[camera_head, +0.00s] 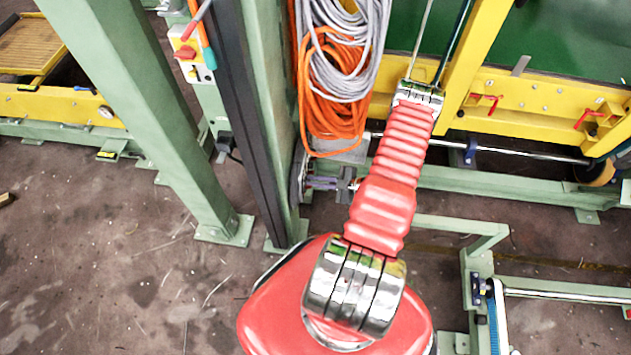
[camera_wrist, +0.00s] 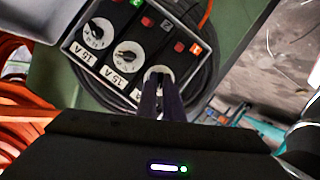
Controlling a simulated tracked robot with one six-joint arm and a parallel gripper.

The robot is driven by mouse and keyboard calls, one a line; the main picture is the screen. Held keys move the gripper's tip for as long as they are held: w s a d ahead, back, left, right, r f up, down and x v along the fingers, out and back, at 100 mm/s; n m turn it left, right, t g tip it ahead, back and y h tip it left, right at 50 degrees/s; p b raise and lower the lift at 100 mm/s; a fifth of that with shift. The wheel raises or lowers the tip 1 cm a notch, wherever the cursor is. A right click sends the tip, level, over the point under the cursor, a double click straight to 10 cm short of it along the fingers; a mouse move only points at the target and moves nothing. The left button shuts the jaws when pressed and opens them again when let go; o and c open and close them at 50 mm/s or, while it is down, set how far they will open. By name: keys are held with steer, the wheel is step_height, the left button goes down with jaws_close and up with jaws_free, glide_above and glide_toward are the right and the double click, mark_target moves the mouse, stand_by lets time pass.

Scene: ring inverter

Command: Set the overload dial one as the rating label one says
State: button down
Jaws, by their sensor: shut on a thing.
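In the wrist view, a dark panel (camera_wrist: 76,48) carries three white round dials in a slanting row. The lowest dial (camera_wrist: 152,71), in line with an orange tag (camera_wrist: 196,47) that seems to read 1, is overload dial one. My gripper (camera_wrist: 161,80) is shut on its knob, and the fingers hide its pointer and much of its face. The rating label (camera_wrist: 135,95) beside it is partly covered and I cannot read it. The middle dial (camera_wrist: 127,55) and upper dial (camera_wrist: 98,33) are free, with white labels that seem to read 15 A.
Red buttons (camera_wrist: 179,47) sit beside the dials. Orange cable (camera_wrist: 20,110) hangs at the left in the wrist view. In the head view, orange and grey cable coils (camera_head: 335,90) hang beside a green post (camera_head: 150,110). Yellow machine frames (camera_head: 530,100) stand behind; brown floor (camera_head: 110,260) is open at left.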

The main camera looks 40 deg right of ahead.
steer(key=shift+m+g+y, duration=0.3)
steer(key=shift+m+g, duration=0.1)
steer(key=shift+m, duration=0.2)
steer(key=c, duration=1.9)
jaws_free()
steer(key=shift+d+r, duration=0.1)
steer(key=v, duration=1.3)
steer(key=shift+s, duration=0.25)
